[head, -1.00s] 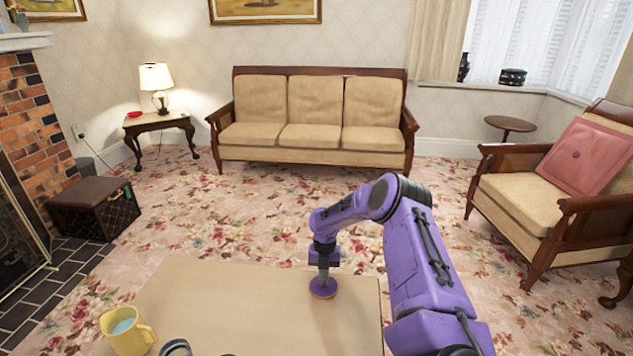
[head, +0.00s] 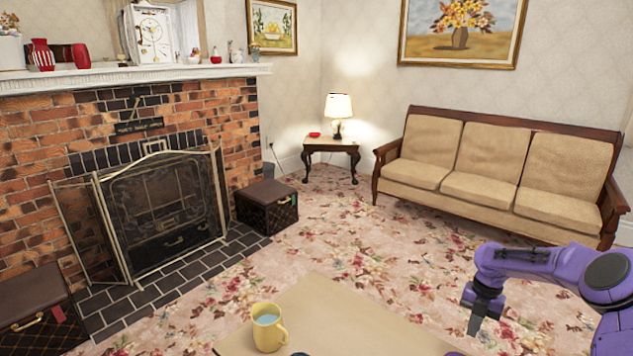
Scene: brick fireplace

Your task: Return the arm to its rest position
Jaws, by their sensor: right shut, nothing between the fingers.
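My right arm is purple and comes in from the lower right. Its gripper (head: 475,324) points down over the right edge of the table (head: 340,312), shut and empty. Its fingertips are small and dark in this view. My left gripper is not clearly in view.
A yellow mug (head: 268,328) with pale blue inside stands on the table's left part. Beyond the table lies open floral carpet. A fireplace with a folding screen (head: 165,208), a dark box (head: 266,207), a side table (head: 331,147) and a sofa (head: 485,165) stand around it.

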